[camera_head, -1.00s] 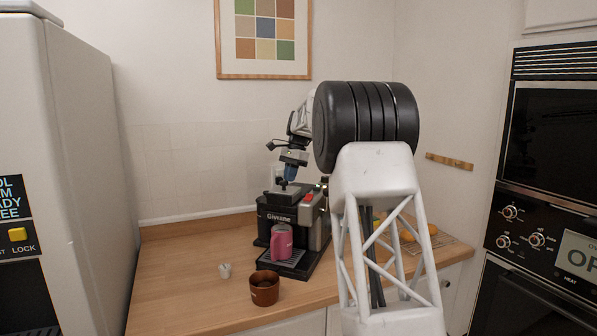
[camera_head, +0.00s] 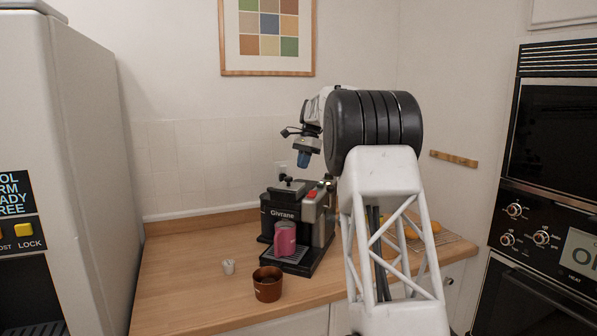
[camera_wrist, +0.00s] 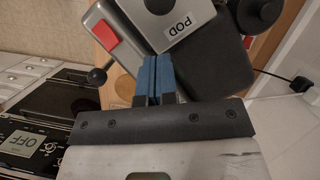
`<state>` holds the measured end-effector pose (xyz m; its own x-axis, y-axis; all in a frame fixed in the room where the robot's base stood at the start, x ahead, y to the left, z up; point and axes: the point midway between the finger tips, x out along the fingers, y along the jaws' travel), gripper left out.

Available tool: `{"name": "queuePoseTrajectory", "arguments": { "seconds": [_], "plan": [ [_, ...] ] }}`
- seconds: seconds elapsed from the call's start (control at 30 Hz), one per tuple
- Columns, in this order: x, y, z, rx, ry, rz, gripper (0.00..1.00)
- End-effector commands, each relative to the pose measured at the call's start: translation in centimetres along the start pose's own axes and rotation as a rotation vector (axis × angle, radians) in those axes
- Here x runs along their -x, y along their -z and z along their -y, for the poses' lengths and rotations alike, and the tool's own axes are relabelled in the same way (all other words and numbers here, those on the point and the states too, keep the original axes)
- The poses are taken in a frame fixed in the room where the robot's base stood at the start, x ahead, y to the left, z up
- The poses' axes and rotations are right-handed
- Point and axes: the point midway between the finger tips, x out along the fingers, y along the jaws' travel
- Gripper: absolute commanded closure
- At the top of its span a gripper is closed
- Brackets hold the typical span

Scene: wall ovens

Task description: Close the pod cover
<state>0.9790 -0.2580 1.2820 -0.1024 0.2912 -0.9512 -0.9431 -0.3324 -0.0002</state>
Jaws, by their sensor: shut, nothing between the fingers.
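The black and silver coffee machine (camera_head: 283,214), marked Givrane, stands on the counter. On its top, a dark cover with a small knob (camera_head: 288,181) appears to lie flat in the head view; I cannot tell if it is fully down. In the wrist view a grey panel labelled POD (camera_wrist: 180,32) and a red button (camera_wrist: 104,33) show beyond the fingers. My gripper (camera_head: 303,160) is above the machine's top right, apart from it in the head view. Its blue fingers (camera_wrist: 157,62) are together and empty. A pink cup (camera_head: 285,240) stands on the drip tray.
The wooden counter (camera_head: 185,280) is clear at left. A white appliance (camera_head: 85,140) borders the left and wall ovens (camera_head: 552,150) the right.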

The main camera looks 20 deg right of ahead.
Motion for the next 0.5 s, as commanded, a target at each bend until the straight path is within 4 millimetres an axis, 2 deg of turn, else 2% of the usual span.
{"name": "queuePoseTrajectory", "arguments": {
  "seconds": [0.1, 0.3, 0.5],
  "plan": [
    [2.2, 0.1, 0.0, 0.000, 0.002, -0.001, 1.00],
    [5.4, 0.1, -0.1, 0.000, 0.003, -0.002, 1.00],
    [7.2, 0.1, 0.0, 0.000, 0.002, -0.001, 1.00]
  ]
}}
